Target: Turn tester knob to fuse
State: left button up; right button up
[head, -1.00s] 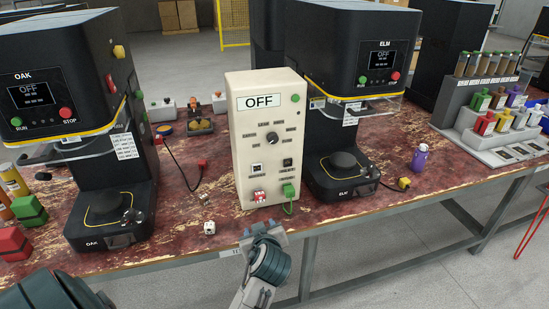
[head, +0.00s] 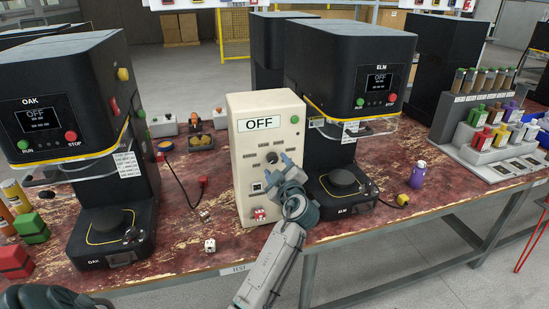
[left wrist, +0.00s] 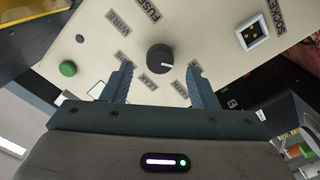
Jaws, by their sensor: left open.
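The tester (head: 242,150) is a cream box standing on the bench between two black machines, and its display (head: 259,124) reads OFF. Its black round knob (head: 272,157) is on the front panel, partly behind my left gripper (head: 277,168) in the head view. In the left wrist view the knob (left wrist: 160,58) shows a white mark pointing right, with printed labels around it. The FUSE label (left wrist: 148,11) is above the knob there. My left gripper (left wrist: 158,83) is open and empty, its fingers either side below the knob, apart from it. My right gripper is out of view.
The OAK machine (head: 60,95) stands left of the tester and the ELM machine (head: 350,70) close on its right. A small white die-like cube (head: 210,245) lies in front of the tester. A purple bottle (head: 417,174) stands right of ELM.

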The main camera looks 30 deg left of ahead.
aim_at(273, 158)
pick_arm(q)
jog(key=shift+x, duration=1.1)
jog(key=shift+w+a+p, duration=0.25)
jog(key=shift+a+p, duration=0.05)
jog(key=shift+c, duration=0.3)
jog(key=c, duration=0.9)
jog(key=shift+f, duration=0.1)
